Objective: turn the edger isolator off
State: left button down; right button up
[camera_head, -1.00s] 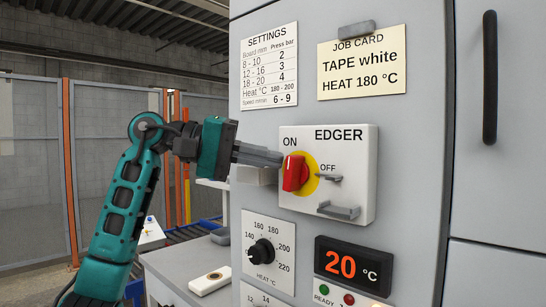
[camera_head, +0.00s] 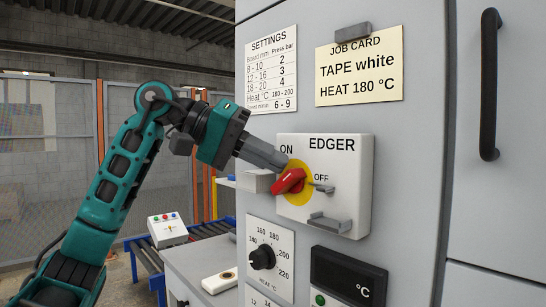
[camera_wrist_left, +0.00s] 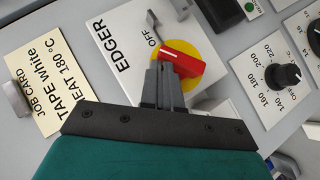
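The edger isolator (camera_head: 362,190) is a pale box on the grey cabinet front, marked EDGER, ON and OFF. Its red knob (camera_head: 289,181) sits on a yellow disc and lies slanted, its upper right end toward OFF. The knob also shows in the wrist view (camera_wrist_left: 183,58), one end near the OFF label. My left gripper (camera_head: 284,164) has its fingers together, tips at the knob's upper side on the ON side. In the wrist view the fingertips (camera_wrist_left: 166,64) meet the knob's edge; exact contact is hard to tell. My right gripper is out of view.
A grey bracket (camera_head: 330,222) and a small hasp (camera_head: 322,187) stick out from the isolator box. A heat dial (camera_head: 262,257) and a dark temperature display (camera_head: 348,274) are below it. A black handle (camera_head: 489,85) is at right.

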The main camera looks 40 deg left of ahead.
pick_arm(q)
jog(key=shift+s+d, duration=0.15)
jog(key=shift+d, duration=1.05)
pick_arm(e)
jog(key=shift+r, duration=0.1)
pick_arm(q)
jog(key=shift+d+f, duration=0.15)
jog(key=shift+d, duration=0.05)
jog(key=s+r+p, duration=0.3)
jog(key=s+r, duration=0.4)
jog(key=shift+a, duration=0.45)
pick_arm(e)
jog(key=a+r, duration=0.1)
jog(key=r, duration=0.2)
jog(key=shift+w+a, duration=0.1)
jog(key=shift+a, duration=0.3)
